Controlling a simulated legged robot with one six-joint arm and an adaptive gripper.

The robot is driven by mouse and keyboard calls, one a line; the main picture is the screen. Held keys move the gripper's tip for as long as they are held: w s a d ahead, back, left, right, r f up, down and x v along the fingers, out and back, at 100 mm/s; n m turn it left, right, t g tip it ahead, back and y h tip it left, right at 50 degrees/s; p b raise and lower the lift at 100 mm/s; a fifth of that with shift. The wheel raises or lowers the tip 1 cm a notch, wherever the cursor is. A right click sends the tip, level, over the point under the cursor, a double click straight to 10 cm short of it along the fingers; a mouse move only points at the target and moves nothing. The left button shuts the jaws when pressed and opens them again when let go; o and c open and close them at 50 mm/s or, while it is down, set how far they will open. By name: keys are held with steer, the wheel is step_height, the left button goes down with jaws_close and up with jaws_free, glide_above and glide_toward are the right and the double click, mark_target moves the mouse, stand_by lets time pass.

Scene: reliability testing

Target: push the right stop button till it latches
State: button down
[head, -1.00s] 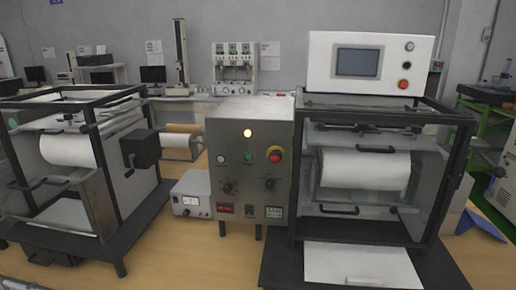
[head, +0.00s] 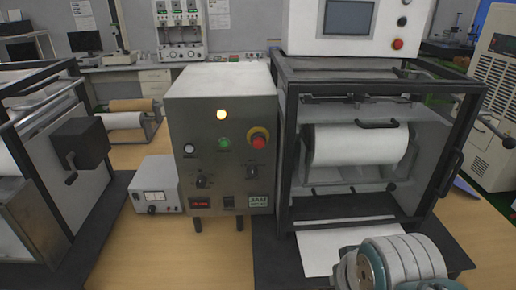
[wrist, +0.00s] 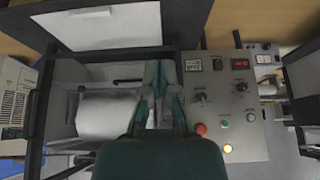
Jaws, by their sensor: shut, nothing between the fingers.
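A red mushroom stop button (head: 259,141) with a yellow collar sits on the front of the grey control box (head: 205,160), right of a small green button. It also shows in the wrist view (wrist: 200,128), where the scene appears upside down. A second, smaller red button (head: 398,44) is on the white screen panel above the right machine. My gripper (wrist: 162,68) is shut and empty in the wrist view. It appears beside the box panel, over the right machine's frame, with no visible contact with the red button. I cannot make out the gripper in the head view.
The dark-framed right machine (head: 284,150) with a white roll (head: 355,146) stands close beside the control box. A small power supply (head: 156,185) is left of the box. Two knobs, a lit lamp (head: 222,115) and displays share the panel. Bare table (head: 150,240) lies in front.

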mark_target(258, 145)
steer(key=w+a+r+m+t, duration=0.3)
steer(key=w+a+m+t, duration=0.2)
steer(key=w+m, duration=0.4)
steer(key=w+a+r+m+t, duration=0.2)
steer(key=w+a+m+t, duration=0.4)
steer(key=w+m, duration=0.3)
steer(key=shift+a+r+t, duration=0.3)
steer(key=shift+r+t, duration=0.1)
steer(key=shift+t, duration=0.3)
steer(key=shift+w, duration=0.15)
steer(key=w, duration=1.3)
steer(key=shift+w, duration=0.4)
